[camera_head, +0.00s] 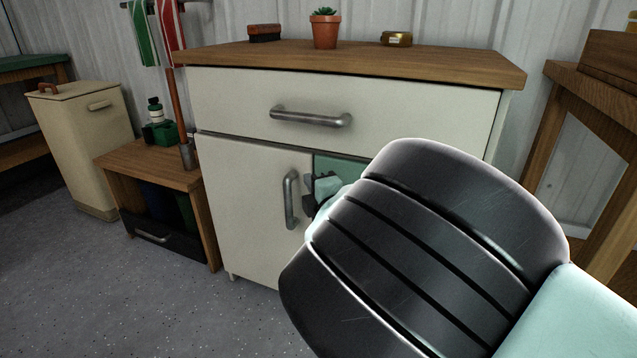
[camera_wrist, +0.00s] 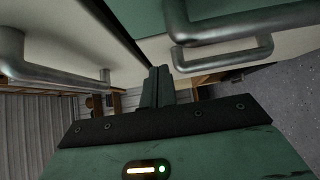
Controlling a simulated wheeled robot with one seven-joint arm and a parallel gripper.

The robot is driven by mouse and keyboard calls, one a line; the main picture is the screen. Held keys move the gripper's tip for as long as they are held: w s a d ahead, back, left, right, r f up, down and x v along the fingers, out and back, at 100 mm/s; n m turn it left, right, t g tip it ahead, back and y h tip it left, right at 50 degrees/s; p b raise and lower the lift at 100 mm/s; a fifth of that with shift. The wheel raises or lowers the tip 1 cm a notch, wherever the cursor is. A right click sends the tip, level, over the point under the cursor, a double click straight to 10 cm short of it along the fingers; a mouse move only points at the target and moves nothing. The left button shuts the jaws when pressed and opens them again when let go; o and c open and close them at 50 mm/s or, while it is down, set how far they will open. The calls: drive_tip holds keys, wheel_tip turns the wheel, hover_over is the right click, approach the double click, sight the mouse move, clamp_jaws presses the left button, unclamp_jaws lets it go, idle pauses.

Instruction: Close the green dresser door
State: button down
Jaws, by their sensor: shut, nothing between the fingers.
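The dresser (camera_head: 240,150) has cream fronts and a brown wooden top (camera_head: 350,60). Its wide drawer (camera_head: 240,100) is shut. The left door (camera_head: 250,190), with an upright metal handle (camera_head: 289,200), looks shut. Right of it a green surface (camera_head: 340,166) shows; my arm hides most of that side, so I cannot tell how far the right door stands open. My gripper (camera_head: 312,190) is in front of the dresser beside the left door's handle. In the wrist view its fingers (camera_wrist: 157,86) are together and empty, between metal handles at left (camera_wrist: 50,75) and right (camera_wrist: 225,55).
A potted plant (camera_head: 325,29), a brush (camera_head: 264,33) and a small jar (camera_head: 396,39) stand on the dresser top. A low wooden cabinet (camera_head: 150,165) and a cream bin (camera_head: 85,140) are at left. A wooden table (camera_head: 600,95) is at right. Grey floor (camera_head: 90,270) is clear at front left.

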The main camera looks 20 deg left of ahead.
drive_tip(key=s+d+f+m+g+h+p, duration=0.1)
drive_tip(key=s+d+m+g+h+p, duration=0.2)
drive_tip(key=s+d+m, duration=0.5)
drive_tip(key=s+d+f+m+g+h, duration=0.2)
drive_tip(key=s+d+m+h, duration=0.15)
drive_tip(key=d, duration=0.75)
drive_tip(key=s+d+r+m+g+h+p, duration=0.15)
drive_tip(key=s+d+r+m+g, duration=0.3)
drive_tip(key=s+d, duration=0.55)
drive_tip(key=s+d+r+m+g+h, duration=0.4)
drive_tip(key=s+d, duration=0.3)
drive_tip(key=s, duration=0.8)
wheel_tip(320, 180, up, 36)
drive_tip(key=n+p, duration=0.1)
drive_tip(key=p, duration=3.4)
drive_tip(key=shift+w+a+y, duration=0.3)
drive_tip(key=shift+w+y, duration=0.05)
drive_tip(key=shift+y, duration=0.05)
